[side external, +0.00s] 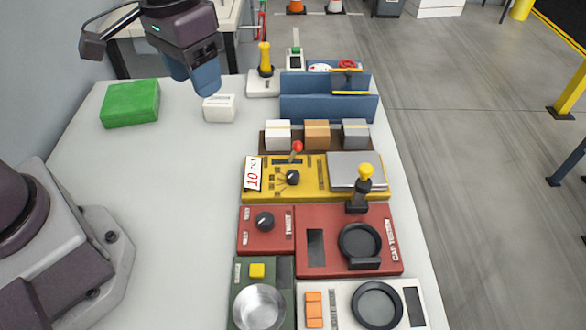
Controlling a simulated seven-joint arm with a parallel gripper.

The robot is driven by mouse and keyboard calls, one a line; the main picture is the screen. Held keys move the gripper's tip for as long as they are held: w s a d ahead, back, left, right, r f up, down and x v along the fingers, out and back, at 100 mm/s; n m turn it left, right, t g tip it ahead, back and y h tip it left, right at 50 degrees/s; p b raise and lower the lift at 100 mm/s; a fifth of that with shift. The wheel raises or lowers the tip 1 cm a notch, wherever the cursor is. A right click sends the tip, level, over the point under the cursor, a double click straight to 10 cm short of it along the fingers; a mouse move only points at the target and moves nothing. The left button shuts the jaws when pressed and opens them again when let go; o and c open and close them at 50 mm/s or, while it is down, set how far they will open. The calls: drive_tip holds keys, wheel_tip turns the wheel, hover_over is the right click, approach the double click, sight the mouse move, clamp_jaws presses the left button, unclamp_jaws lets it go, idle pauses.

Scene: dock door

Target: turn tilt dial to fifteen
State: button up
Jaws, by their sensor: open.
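My gripper (193,78) hangs at the upper left with its blue fingers pointing down. Its fingers are apart and nothing shows between them. It is above and behind a small white block (219,108), well away from the dials. A black dial (292,177) with tick marks around its left side sits on the yellow panel (311,189). A second black dial (264,221) sits on the red panel (279,244) in front. The small lettering is too blurred to tell surely which is the tilt dial.
A red-topped lever (296,147) stands just behind the yellow panel's dial. A yellow-topped handle (363,184) stands to its right. Small boxes (316,134) line the back of the panel. A green block (130,103) lies at far left. The table's left middle is clear.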

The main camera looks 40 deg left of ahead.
sight(293, 173)
drive_tip(key=w+d+f+n, duration=0.8)
drive_tip(key=w+f+n, duration=0.1)
drive_tip(key=w+f, duration=0.2)
drive_tip(key=shift+g, duration=0.3)
wheel_tip(293, 173, down, 12)
drive_tip(key=shift+a+f, duration=0.1)
drive_tip(key=shift+f, duration=0.15)
drive_tip(key=c, duration=0.9)
